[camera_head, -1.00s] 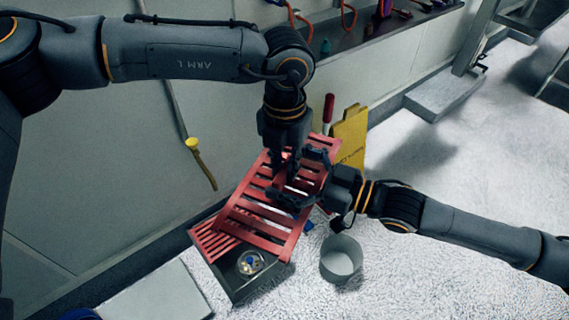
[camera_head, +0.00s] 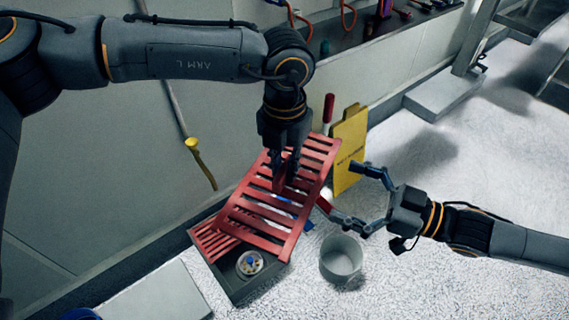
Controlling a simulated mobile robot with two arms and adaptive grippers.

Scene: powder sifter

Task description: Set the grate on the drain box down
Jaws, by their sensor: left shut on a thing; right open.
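A red slatted grate (camera_head: 262,218) is tilted above the grey drain box (camera_head: 243,287). Its far end is raised and its near end is low, over the box. A second red slatted piece (camera_head: 212,241) lies at the box's left side, partly under the grate. My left gripper (camera_head: 284,180) points down and is shut on the grate near its upper middle. The far part of the box is hidden under the grate.
A grey round bucket (camera_head: 341,258) stands on the white floor just right of the grate, below my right gripper. A yellow sign (camera_head: 348,150) and a red-handled tool (camera_head: 328,108) stand behind. A round drain part (camera_head: 250,264) shows in the box.

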